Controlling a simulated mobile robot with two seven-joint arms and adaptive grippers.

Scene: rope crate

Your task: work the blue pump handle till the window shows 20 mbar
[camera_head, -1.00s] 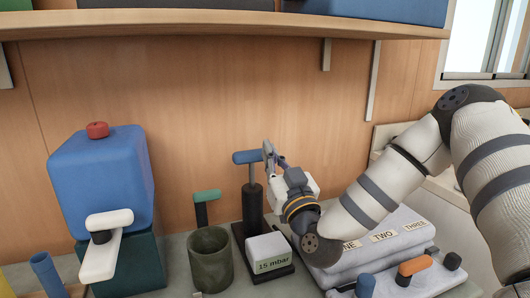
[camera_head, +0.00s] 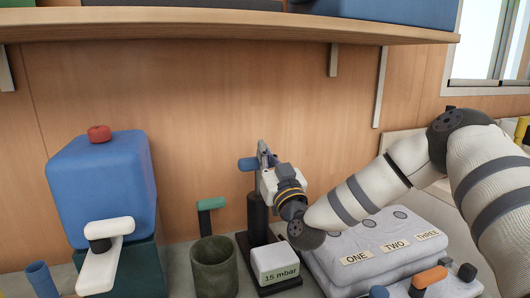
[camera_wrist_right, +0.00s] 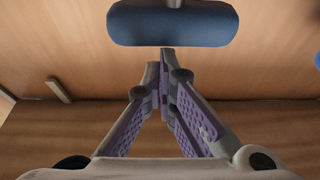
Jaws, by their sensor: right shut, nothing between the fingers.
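The blue pump handle (camera_head: 247,164) is a short crossbar on top of the black pump cylinder (camera_head: 257,212). It stands raised above the cylinder. The white window box (camera_head: 275,258) at the pump's foot reads 15 mbar. My right gripper (camera_head: 262,149) is at the handle's right end in the head view, and partly hides that end and the rod. In the right wrist view the gripper (camera_wrist_right: 165,58) is shut and empty, with the blue handle (camera_wrist_right: 172,24) just past its fingertips. I cannot tell if they touch. My left gripper is not in view.
A dark green cup (camera_head: 214,268) and a green-topped post (camera_head: 211,204) stand left of the pump. Further left is a blue tank (camera_head: 105,195) with a white lever. A grey pad labelled ONE, TWO, THREE (camera_head: 340,248) lies right. A wooden shelf (camera_head: 230,27) hangs above.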

